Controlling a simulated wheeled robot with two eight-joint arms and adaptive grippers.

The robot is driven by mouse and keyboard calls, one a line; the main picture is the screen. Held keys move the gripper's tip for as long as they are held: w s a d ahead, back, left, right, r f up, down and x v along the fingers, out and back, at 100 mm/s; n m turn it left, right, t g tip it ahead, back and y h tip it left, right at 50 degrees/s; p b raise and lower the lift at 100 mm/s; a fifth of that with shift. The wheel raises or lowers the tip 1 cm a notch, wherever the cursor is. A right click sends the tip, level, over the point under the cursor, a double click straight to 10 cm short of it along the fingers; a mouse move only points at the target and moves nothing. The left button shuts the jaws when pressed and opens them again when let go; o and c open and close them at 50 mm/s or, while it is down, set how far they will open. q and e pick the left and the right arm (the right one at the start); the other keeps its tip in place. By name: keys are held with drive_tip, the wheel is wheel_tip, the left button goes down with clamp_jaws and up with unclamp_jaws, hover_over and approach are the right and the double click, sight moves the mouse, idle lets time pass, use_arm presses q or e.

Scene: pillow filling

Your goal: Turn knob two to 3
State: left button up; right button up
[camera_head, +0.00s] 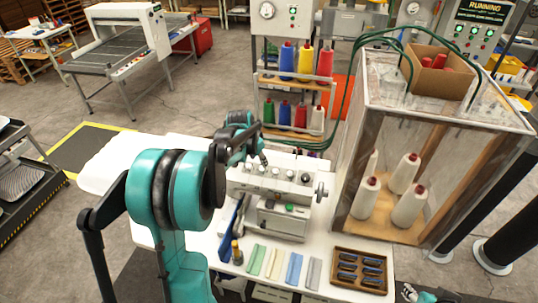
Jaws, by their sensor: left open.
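A white sewing machine (282,210) stands on the white table, with a row of small pale knobs (276,172) along its top. Which of them is knob two, and any numbers on the dials, are too small to tell. My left gripper (264,160) is open, pointing down at the knob row from behind its left part. I cannot tell if it touches a knob, and the arm hides part of the machine's left side. My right gripper (410,292) shows only partly at the bottom right edge, away from the machine.
A clear-walled case (432,105) with thread cones stands right of the machine. A wooden tray (360,252) of dark pieces and several coloured strips (275,263) lie at the table's front. A thread rack (291,88) stands behind.

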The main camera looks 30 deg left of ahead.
sight(262, 168)
use_arm(q)
drive_tip(key=x, duration=0.6)
drive_tip(key=shift+f+p, duration=0.35)
drive_tip(key=shift+f, duration=0.2)
drive_tip(key=shift+s, duration=0.15)
clamp_jaws()
use_arm(e)
drive_tip(key=shift+s+r, duration=0.5)
